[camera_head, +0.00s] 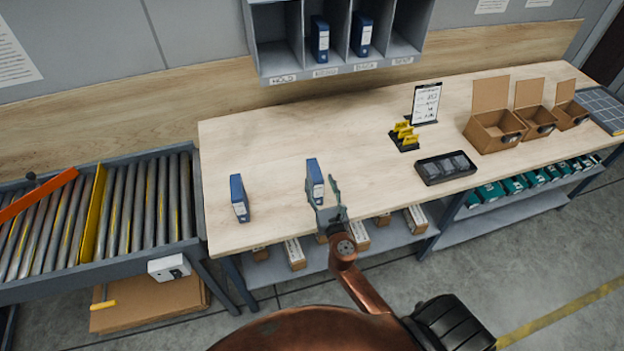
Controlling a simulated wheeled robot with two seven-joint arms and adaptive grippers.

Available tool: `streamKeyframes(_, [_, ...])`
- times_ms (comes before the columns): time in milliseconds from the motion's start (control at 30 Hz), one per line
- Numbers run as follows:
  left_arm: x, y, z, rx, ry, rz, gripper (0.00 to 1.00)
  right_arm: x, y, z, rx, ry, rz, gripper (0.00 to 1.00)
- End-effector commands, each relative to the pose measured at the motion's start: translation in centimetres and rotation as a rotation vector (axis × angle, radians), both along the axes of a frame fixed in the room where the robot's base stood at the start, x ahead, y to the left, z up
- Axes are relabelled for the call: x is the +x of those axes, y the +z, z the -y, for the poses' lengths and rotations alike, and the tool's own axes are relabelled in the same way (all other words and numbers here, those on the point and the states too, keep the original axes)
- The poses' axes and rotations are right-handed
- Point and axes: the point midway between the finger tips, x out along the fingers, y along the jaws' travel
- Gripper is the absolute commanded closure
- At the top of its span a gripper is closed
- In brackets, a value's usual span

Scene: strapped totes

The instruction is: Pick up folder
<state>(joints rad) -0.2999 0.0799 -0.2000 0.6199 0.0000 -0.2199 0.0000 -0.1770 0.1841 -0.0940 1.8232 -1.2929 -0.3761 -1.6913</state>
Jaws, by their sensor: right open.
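One blue folder (314,179) with a white label stands upright near the front edge of the wooden table. My right gripper (325,196) is open at this folder, with a finger along its right side. The gripper covers the folder's lower part, and I cannot tell whether they touch. A second blue folder (239,197) stands upright to the left, near the table's left end. Two more blue folders, one on the left (320,40) and one on the right (361,34), stand in the shelf compartments above. My left gripper is not in view.
The grey shelf unit (330,71) hangs over the table's back. A black tray (446,168), yellow cards (404,134), a sign (425,103) and open cardboard boxes (495,131) stand to the right. A roller conveyor (130,205) adjoins the left. The wooden tabletop (270,140) is clear behind the folders.

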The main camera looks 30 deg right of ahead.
Motion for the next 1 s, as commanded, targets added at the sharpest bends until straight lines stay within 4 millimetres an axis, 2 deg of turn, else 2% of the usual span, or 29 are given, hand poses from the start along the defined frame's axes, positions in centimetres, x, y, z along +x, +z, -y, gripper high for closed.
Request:
streamKeyframes(433, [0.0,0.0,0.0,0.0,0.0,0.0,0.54,5.5,-0.4,1.0,0.002,0.0,0.001,0.51])
streamKeyframes(733, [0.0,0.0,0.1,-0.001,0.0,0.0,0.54,5.9,-0.4,1.2,0.002,0.001,0.0,0.51])
streamKeyframes(1000, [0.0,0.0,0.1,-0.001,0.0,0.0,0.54,5.9,-0.4,1.2,0.002,0.001,0.0,0.69])
